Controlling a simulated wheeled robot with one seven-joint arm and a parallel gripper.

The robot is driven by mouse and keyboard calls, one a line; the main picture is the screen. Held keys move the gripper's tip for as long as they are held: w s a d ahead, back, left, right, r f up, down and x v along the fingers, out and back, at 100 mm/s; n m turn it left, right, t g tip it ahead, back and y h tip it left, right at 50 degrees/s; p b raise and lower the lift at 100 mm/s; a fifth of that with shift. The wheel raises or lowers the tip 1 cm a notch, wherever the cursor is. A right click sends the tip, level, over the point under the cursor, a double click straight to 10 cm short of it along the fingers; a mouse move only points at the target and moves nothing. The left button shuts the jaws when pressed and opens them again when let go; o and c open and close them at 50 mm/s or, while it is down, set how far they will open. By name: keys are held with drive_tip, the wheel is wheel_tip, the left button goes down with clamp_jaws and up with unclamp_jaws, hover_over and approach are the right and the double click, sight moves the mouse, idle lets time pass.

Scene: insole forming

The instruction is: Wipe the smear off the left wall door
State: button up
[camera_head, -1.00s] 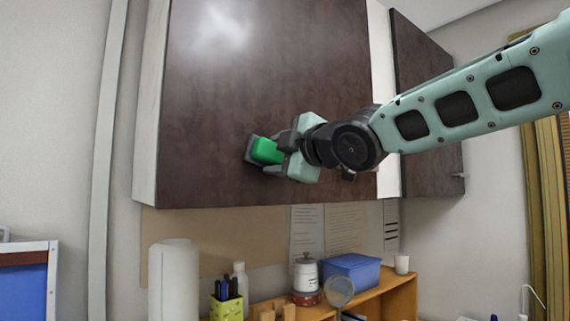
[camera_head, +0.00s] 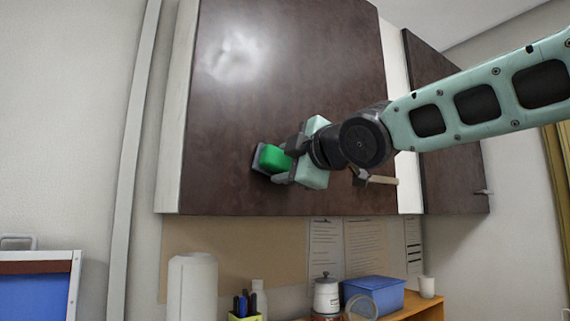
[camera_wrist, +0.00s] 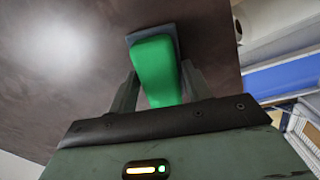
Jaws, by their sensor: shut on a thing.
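The left wall door (camera_head: 330,70) is a dark brown cabinet panel. A whitish smear (camera_head: 236,56) shows on its upper left part; in the wrist view a pale patch (camera_wrist: 60,45) shows at the upper left. My gripper (camera_head: 284,165) is shut on a green block-shaped wiper (camera_head: 274,158) with a grey pad (camera_head: 259,158). The wiper is in front of the lower part of the door, below the smear and apart from it. In the wrist view the green wiper (camera_wrist: 157,70) sits between my fingers, its grey pad toward the door. Whether the pad touches the door I cannot tell.
A second dark cabinet door (camera_head: 450,170) stands at the right, with a handle (camera_head: 484,192). Wall is free at the left.

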drive_tip(key=shift+v, duration=2.7)
drive_tip(key=shift+d, duration=0.15)
drive_tip(key=shift+p+v, duration=0.35)
drive_tip(key=shift+v, duration=1.1)
